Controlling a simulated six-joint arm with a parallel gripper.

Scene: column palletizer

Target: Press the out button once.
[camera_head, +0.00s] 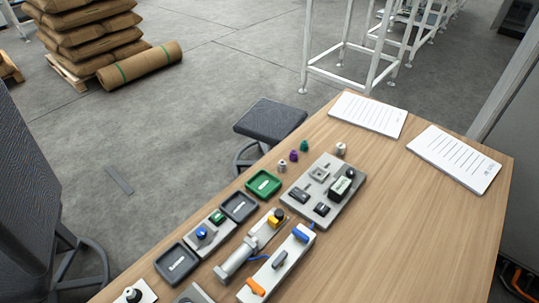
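Several small control panels stand on the wooden table (420,240). One grey panel carries a blue round knob or button (201,233) and a green one (217,216). A larger grey panel (312,187) carries dark switches, a black knob and a small green-and-white block (341,187). A white box (277,270) has an orange part and a blue part. A grey cylinder (237,259) lies beside a yellow-and-black part (276,216). Labels are too small to read, so I cannot tell which is the out button. My gripper is not in view.
Dark trays (177,263) and a green tray (263,184) sit among the panels. Small purple, green and grey pegs (293,156) stand near the far edge. Two white printed sheets (455,158) lie at the back right. The table's right side is clear. A stool (270,119) stands beyond.

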